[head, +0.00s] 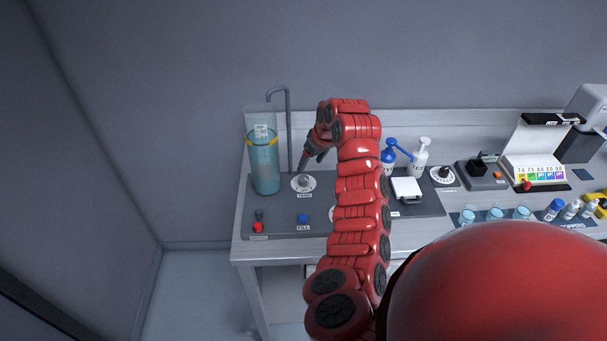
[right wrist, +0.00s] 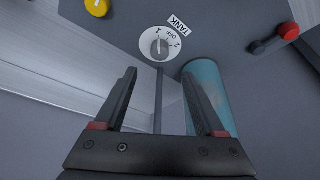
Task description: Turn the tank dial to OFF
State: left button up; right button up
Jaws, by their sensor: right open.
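The tank dial (head: 304,183) is a white disc with a grey knob on the dark panel, labelled TANK. The right wrist view shows it (right wrist: 150,43) with the marks 1, OFF and 2; the knob appears to point toward 1. My right gripper (right wrist: 160,73) is open and empty, its two fingers apart with the dial just beyond their tips. In the head view my right gripper (head: 303,168) is close by the dial; contact cannot be told. The tank (head: 264,170) is a clear cylinder of blue liquid left of the dial. My left gripper is out of view.
A thin grey pipe (head: 289,130) rises behind the dial. A red-handled lever (head: 258,227) and a blue FILL button (head: 303,218) are in front. Bottles (head: 420,160) and a white scale (head: 407,188) stand to the right. My right arm covers the middle of the bench.

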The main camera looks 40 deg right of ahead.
aim_at(303, 178)
jog(key=p+x, duration=0.2)
jog(key=x, duration=0.6)
jog(key=shift+w+f+p, duration=0.2)
jog(key=shift+f+p, duration=0.05)
jog(key=shift+p, duration=0.05)
jog(key=shift+w+f, duration=0.1)
jog(key=shift+f, duration=0.3)
grip_shut()
